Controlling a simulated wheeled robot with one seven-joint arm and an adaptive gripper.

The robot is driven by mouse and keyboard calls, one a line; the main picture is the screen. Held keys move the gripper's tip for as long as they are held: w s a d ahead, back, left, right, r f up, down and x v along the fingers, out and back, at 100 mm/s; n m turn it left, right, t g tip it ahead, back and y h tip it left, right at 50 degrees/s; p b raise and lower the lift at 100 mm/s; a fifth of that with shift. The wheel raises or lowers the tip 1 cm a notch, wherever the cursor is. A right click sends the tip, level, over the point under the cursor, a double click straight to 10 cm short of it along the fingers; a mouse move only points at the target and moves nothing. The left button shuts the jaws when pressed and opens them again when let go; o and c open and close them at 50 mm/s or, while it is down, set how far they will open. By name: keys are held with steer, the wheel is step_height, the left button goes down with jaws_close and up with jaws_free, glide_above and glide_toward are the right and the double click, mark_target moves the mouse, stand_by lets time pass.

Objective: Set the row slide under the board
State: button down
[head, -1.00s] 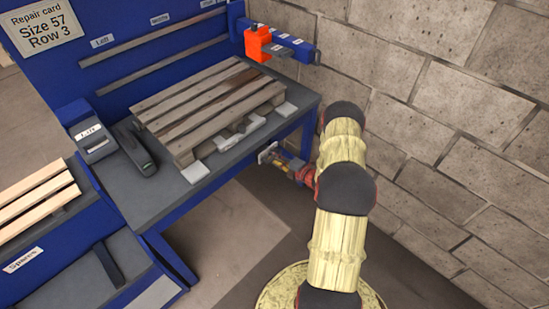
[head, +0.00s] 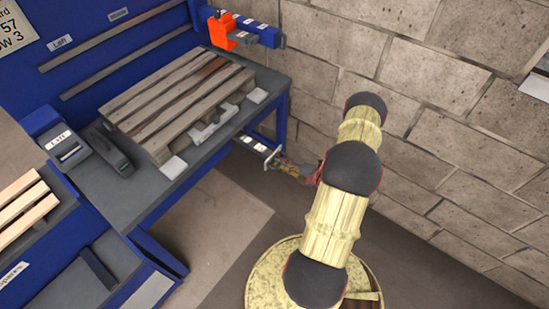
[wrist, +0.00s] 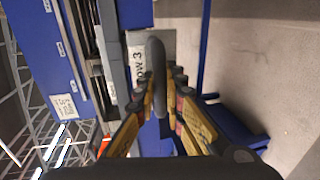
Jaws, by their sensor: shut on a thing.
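My gripper (head: 277,163) is at the front right of the bench, just off its front edge. In the wrist view its two fingers (wrist: 163,95) are shut on a grey upright bar (wrist: 155,62), taken to be the handle of the row slide. A tag reading "Row 3" (wrist: 138,62) shows just behind the bar. A blue rail with white tags (head: 252,144) runs below the bench top beside the gripper. The pallet (head: 180,97) lies on the bench, with one darker, worn board. A pale grey piece (head: 207,130) sits under its front edge; its full shape is hidden.
An orange block (head: 222,30) sits on a blue tagged rail at the back. A labelled grey device (head: 65,148) and a dark handheld tool (head: 112,150) stand left of the pallet. Pale spare boards (head: 22,205) lie far left. A block wall (head: 440,60) closes the right side.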

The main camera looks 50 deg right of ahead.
steer(key=shift+s+f, duration=0.15)
steer(key=shift+s, duration=0.05)
steer(key=c, duration=2.2)
jaws_free()
steer(key=shift+s, duration=0.1)
steer(key=shift+s, duration=0.1)
steer(key=v, duration=1.2)
